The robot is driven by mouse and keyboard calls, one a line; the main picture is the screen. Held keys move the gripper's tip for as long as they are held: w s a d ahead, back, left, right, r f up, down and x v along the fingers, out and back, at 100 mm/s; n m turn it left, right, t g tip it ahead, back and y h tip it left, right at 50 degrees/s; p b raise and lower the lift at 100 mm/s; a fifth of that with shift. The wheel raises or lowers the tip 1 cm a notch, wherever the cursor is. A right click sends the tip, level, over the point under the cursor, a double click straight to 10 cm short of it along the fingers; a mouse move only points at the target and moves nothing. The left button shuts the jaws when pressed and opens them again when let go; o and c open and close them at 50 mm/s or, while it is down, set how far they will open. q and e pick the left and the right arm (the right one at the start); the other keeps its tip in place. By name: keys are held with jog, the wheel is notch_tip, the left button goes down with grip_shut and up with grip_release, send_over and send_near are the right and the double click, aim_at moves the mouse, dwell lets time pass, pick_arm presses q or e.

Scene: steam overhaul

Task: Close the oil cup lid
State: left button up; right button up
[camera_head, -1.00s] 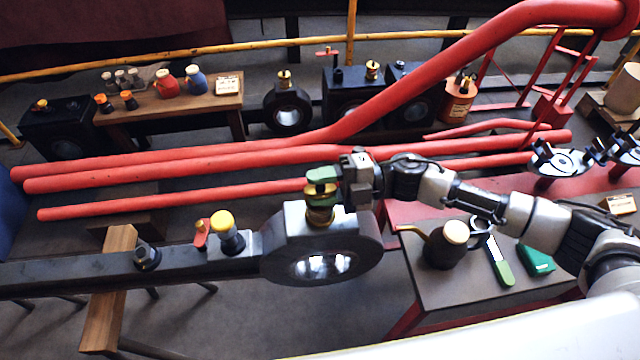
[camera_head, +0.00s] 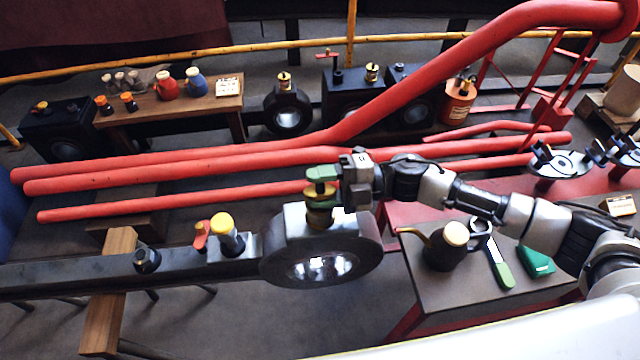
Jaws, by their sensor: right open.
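The brass oil cup (camera_head: 319,218) stands upright on top of the large dark ring-shaped rod end (camera_head: 277,262). My right gripper (camera_head: 321,181) comes in from the right, directly above the cup. Its green-padded fingers are open, one beyond the other, and a small yellowish part shows between them. The fingers hide most of the cup's top, so the lid's position and any contact with it cannot be told. My left gripper is not in view.
A side table (camera_head: 425,288) at right bears a black oil can (camera_head: 445,250), a green-handled tool (camera_head: 503,272) and a green box (camera_head: 536,261). Red pipes (camera_head: 170,187) run behind.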

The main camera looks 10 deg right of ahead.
jog(key=shift+s+f, duration=0.2)
jog(key=shift+f, duration=0.15)
